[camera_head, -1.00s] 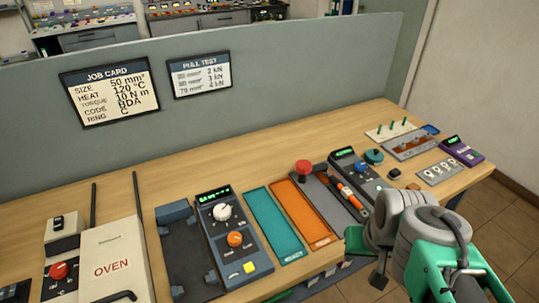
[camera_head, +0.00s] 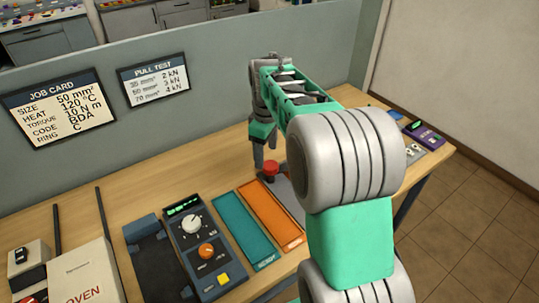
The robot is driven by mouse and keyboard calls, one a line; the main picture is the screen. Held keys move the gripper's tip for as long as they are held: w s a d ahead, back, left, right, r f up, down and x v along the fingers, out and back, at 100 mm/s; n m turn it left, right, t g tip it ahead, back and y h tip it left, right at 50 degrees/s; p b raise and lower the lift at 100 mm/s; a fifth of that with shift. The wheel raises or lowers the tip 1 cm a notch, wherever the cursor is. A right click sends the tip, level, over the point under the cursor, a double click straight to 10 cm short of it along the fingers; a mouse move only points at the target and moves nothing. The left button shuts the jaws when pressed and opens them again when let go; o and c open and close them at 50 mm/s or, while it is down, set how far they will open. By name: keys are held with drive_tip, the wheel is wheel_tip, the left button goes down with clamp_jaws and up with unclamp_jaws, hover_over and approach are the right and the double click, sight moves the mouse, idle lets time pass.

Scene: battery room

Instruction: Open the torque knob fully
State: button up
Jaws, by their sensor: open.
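My arm reaches across the bench, and my gripper (camera_head: 264,155) points down, open, just behind and above a red mushroom button (camera_head: 270,168). No knob in view can be read as the torque knob. The right-hand instrument with a small display and the teal knob, seen earlier beyond the red button, are now hidden behind my arm. The job card (camera_head: 58,103) lists torque 10 N m.
A teal tray (camera_head: 245,231) and an orange tray (camera_head: 270,216) lie between the blue unit and my arm. The oven (camera_head: 85,275) is at the lower left. A grey divider (camera_head: 215,100) stands behind the bench. A purple device (camera_head: 425,134) sits at the right end.

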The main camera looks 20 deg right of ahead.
sight(271, 165)
drive_tip(key=shift+n+g, duration=0.3)
drive_tip(key=shift+n, duration=0.6)
drive_tip(key=w+d, duration=0.1)
drive_tip(key=w+d+f, duration=0.1)
drive_tip(key=w, duration=0.1)
drive_tip(key=shift+w+d+f+p, duration=0.15)
drive_tip(key=shift+d+p, duration=0.15)
drive_tip(key=shift+d, duration=0.1)
drive_tip(key=shift+w+d+f, duration=0.15)
drive_tip(key=shift+f, duration=0.2)
wheel_tip(271, 165, down, 7)
drive_tip(key=shift+f+p, duration=0.15)
drive_tip(key=shift+p, duration=0.55)
drive_tip(key=shift+c, duration=0.2)
clamp_jaws()
